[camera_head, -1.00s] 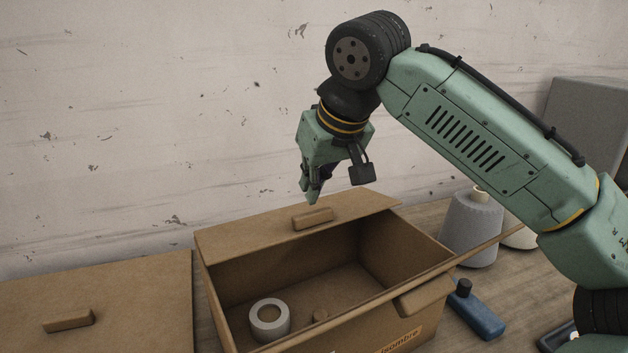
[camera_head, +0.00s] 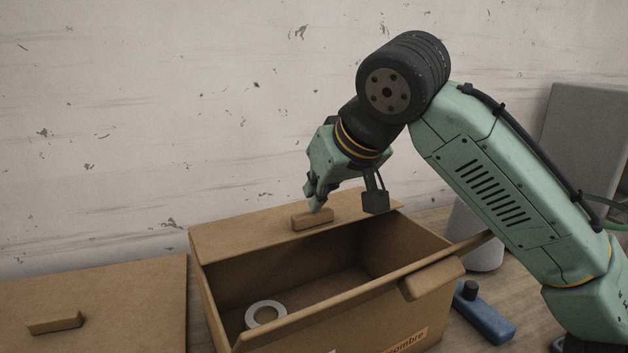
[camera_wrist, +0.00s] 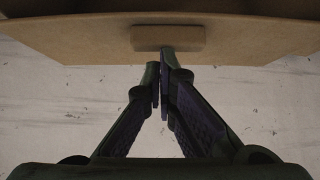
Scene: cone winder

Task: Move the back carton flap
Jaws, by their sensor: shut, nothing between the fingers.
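The back carton flap (camera_head: 270,226) rises from the far edge of the open cardboard carton (camera_head: 420,310), leaning back toward the wall. A small block-like tab (camera_head: 313,219) sits on its inner face. My gripper (camera_head: 316,207) is shut and empty, its fingertips at the tab's upper edge. In the wrist view my fingertips (camera_wrist: 161,70) are together just by the tab (camera_wrist: 168,38) on the flap (camera_wrist: 80,40). I cannot tell for sure whether they touch it.
A white tape roll (camera_head: 265,314) lies inside the carton. The left flap (camera_head: 110,290) is folded out, with its own tab. The front flap (camera_head: 385,280) stands near the carton's front edge. A blue tool (camera_head: 484,318) and a grey cone (camera_head: 480,240) are on the right.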

